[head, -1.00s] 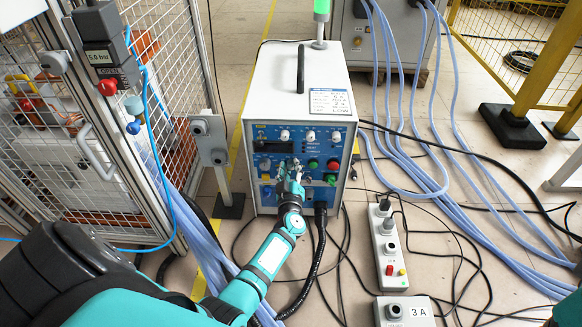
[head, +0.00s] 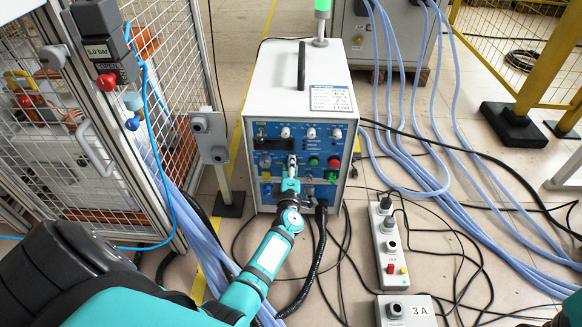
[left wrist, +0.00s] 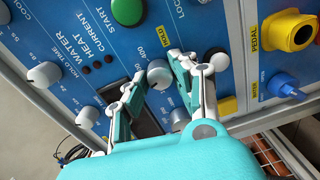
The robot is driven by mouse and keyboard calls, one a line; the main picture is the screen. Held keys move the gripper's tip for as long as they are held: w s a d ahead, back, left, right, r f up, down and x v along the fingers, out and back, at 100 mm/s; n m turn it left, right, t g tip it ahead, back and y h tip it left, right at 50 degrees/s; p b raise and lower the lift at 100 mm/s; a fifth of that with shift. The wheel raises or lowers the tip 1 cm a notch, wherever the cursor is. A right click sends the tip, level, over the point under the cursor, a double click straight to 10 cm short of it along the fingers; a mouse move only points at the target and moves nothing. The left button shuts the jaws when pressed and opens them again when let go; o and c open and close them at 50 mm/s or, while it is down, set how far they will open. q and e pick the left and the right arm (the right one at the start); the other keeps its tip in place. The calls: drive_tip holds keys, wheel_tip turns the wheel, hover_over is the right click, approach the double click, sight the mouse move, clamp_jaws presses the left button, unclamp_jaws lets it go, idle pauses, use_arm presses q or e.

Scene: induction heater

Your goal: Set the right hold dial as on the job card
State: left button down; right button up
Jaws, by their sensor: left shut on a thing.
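The blue front panel of the white heater cabinet (head: 261,110) stands ahead of me. The left wrist view shows the right hold dial (left wrist: 158,74), a small grey knob beside the yellow HOLD label. My left gripper (head: 291,163) is at the panel, its fingers shut on this dial from both sides, as the left wrist view (left wrist: 157,76) shows. The left hold dial (left wrist: 180,119) lies just below it there, between the finger links. The dial's pointer cannot be made out. The job card (head: 332,98) lies on the cabinet top; its writing is too small to read. My right gripper is out of view.
A green button (left wrist: 127,10) and the hold time knob (left wrist: 44,75) are near the fingers. A yellow pedal socket (left wrist: 295,32) is at the right. Cables and a power strip (head: 388,250) lie on the floor.

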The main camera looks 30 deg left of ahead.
use_arm(q)
drive_tip(key=shift+n, duration=0.3)
drive_tip(key=shift+f, duration=0.1)
drive_tip(key=c, duration=1.1)
unclamp_jaws()
drive_tip(key=shift+o, duration=0.2)
drive_tip(key=shift+s, duration=0.15)
drive_tip(key=v, duration=0.7)
drive_tip(key=shift+s+d, duration=0.1)
drive_tip(key=shift+s, duration=0.05)
